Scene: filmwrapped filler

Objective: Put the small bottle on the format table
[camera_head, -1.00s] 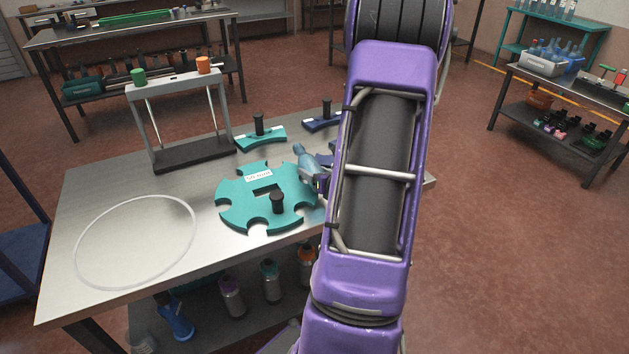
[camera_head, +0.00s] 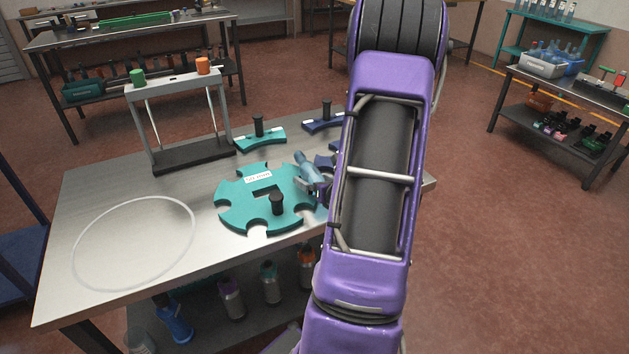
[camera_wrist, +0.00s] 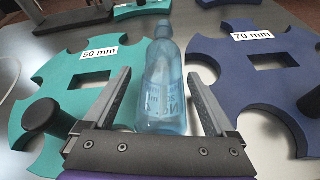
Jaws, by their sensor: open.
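In the head view the bottle (camera_head: 305,165) shows beside the teal plate (camera_head: 240,205), partly hidden by my gripper and arm. These stand on a grey metal table (camera_head: 90,190); I cannot tell whether it is the format table.
A rack (camera_head: 190,153) with green and orange knobs stands at the table's back. A pale ring (camera_head: 78,250) marks clear tabletop at the left. Several bottles stand on the shelf below. Another bench (camera_head: 60,38) stands behind, and a cart (camera_head: 505,108) with bottles at the right.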

